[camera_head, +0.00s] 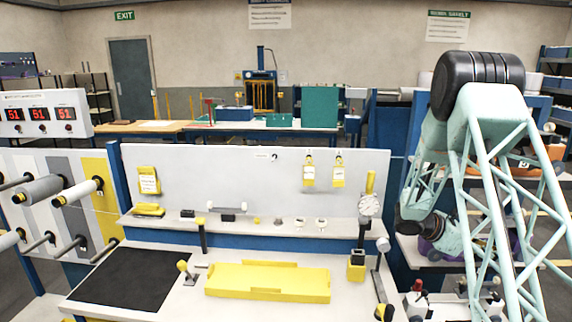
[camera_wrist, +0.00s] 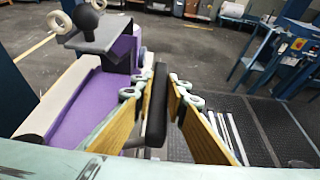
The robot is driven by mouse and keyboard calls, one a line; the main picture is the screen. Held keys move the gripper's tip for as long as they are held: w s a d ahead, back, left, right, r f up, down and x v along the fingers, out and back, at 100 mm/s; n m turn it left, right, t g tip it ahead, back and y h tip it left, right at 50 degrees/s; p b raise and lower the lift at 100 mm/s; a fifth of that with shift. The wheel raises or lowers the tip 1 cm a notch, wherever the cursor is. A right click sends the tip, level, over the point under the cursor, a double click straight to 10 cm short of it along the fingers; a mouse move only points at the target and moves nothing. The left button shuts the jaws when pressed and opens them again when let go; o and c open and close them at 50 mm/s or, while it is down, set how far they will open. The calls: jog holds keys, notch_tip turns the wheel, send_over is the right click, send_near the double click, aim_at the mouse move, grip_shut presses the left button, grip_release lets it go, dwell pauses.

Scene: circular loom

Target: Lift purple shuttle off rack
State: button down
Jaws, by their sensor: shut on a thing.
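The purple shuttle (camera_wrist: 90,112) fills the left of the wrist view, with a grey plate and a black knob at its far end. My gripper (camera_wrist: 158,95) is shut on a black upright bar (camera_wrist: 156,110), which looks like the shuttle's handle; the join between bar and body is not clear. In the head view part of the purple shuttle (camera_head: 436,250) shows at the right, low by the rack (camera_head: 408,250), mostly behind my arm. Whether the shuttle touches the shelf cannot be told.
An orange item (camera_head: 507,160) lies on a higher shelf behind my arm. A white bench with a yellow tray (camera_head: 267,282) stands to the left. In the wrist view a dark floor mat (camera_wrist: 260,120) and a blue frame (camera_wrist: 268,50) lie to the right.

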jog(key=shift+r+p, duration=0.35)
jog(key=shift+r, duration=0.5)
dwell(0.7)
jog(key=shift+r+p, duration=0.65)
jog(key=shift+r, duration=0.8)
jog(key=shift+s, duration=0.1)
jog(key=s+a+r+b, duration=0.1)
jog(key=s+b, duration=0.3)
jog(key=s, duration=1.2)
jog(key=shift+s+a+r+b, duration=0.2)
jog(key=shift+s+r+b, duration=0.2)
jog(key=shift+r, duration=0.1)
jog(key=shift+a, duration=0.1)
dwell(0.6)
